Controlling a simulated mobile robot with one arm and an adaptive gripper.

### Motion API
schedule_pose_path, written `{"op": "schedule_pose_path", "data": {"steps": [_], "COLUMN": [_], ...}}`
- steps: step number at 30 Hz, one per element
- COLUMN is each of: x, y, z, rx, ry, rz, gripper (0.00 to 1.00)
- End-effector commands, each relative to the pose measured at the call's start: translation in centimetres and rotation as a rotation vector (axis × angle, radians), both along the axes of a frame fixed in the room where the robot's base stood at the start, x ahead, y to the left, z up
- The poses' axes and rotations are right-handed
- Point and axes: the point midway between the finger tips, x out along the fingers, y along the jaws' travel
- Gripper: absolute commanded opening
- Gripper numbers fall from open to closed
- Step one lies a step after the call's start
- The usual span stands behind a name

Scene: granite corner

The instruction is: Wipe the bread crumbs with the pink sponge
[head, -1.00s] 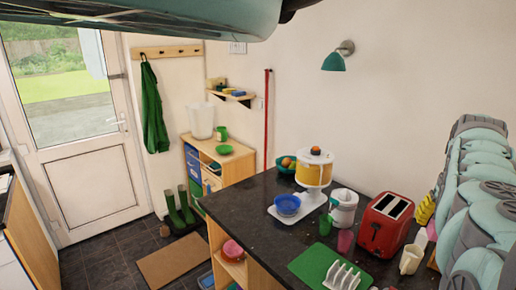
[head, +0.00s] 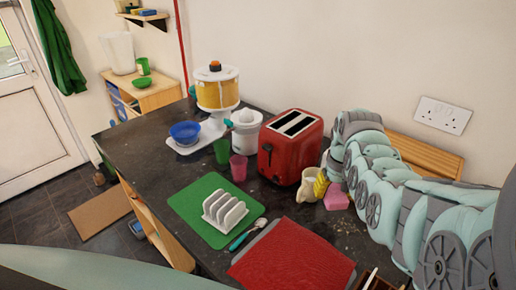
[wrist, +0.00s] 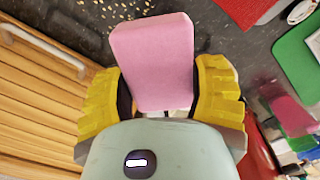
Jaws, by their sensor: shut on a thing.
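The pink sponge (wrist: 152,60) is held between the two yellow fingers of my gripper (wrist: 160,95) in the wrist view. The sponge also shows in the head view (head: 336,196), beside a yellow finger of my gripper (head: 321,186), at the right of the dark counter. I cannot tell whether the sponge touches the counter.
A red toaster (head: 290,147) and a cream jug (head: 310,183) stand close to my gripper. A red cloth (head: 292,258) lies in front, with a green mat (head: 190,212) and white toast rack (head: 225,210) to its left.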

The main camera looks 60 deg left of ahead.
Motion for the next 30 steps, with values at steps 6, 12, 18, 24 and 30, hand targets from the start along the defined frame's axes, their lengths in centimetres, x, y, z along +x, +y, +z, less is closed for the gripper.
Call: {"op": "schedule_pose_path", "data": {"steps": [6, 12, 18, 24, 30], "x": [-0.2, -0.2, -0.2, -0.2, -0.2], "y": [0.0, -0.1, 0.0, 0.0, 0.0], "z": [-1.0, -2.9, -5.0, -6.1, -6.2], "rx": [-0.002, -0.006, -0.003, -0.003, -0.002], "ry": [0.001, 0.004, 0.001, 0.001, 0.002], "rz": [0.003, 0.002, 0.002, 0.002, 0.002], "gripper": [0.47, 0.47, 0.47, 0.47, 0.47]}}
